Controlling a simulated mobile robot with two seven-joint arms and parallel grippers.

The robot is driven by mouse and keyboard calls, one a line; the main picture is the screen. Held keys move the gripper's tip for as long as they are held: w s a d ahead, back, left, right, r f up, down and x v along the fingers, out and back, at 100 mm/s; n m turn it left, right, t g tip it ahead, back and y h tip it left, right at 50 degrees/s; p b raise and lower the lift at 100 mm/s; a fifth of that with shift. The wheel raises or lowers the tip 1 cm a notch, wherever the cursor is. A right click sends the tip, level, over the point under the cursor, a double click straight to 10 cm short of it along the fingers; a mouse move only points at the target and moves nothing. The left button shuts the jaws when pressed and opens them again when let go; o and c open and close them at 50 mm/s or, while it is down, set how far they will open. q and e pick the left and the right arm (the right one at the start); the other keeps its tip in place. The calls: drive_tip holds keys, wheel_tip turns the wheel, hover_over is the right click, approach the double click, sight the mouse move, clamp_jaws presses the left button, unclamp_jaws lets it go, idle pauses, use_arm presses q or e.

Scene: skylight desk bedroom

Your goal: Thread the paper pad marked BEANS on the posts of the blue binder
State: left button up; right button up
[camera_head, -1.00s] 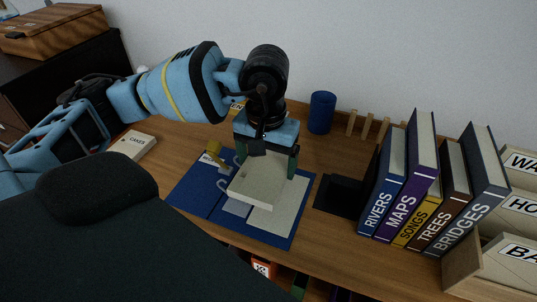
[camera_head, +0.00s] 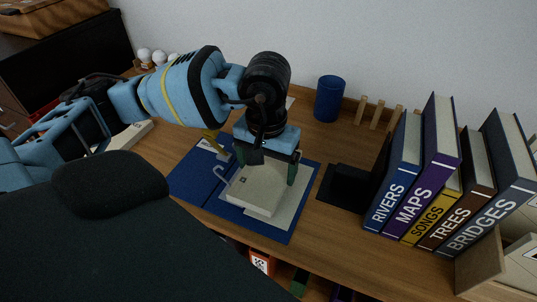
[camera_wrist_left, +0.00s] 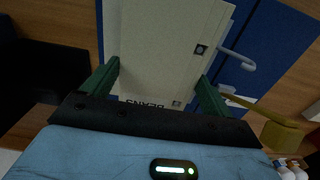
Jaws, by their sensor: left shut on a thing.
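My left gripper (camera_head: 266,172) is shut on the white pad marked BEANS (camera_head: 254,191) and holds it over the right part of the open blue binder (camera_head: 198,182). In the left wrist view the pad (camera_wrist_left: 158,50) lies between the fingers, its BEANS label upside down near the palm and two dark punched holes along its right edge. A curved metal post (camera_wrist_left: 238,60) stands just beside that edge, apart from the holes; it also shows left of the pad in the head view (camera_head: 222,176). The pad's height above the binder is hard to tell. My right gripper is not in view.
A yellow lever (camera_head: 216,140) stands at the binder's back. A blue cup (camera_head: 329,99) and wooden pegs (camera_head: 377,114) are behind. A black bookend (camera_head: 350,185) and a row of labelled books (camera_head: 430,180) stand to the right. Another pad (camera_head: 130,135) lies left.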

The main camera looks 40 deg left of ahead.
use_arm(q)
drive_tip(key=o, duration=1)
drive_tip(key=shift+c, duration=0.2)
wheel_tip(320, 180, up, 8)
drive_tip(key=shift+f, duration=0.1)
idle(0.7)
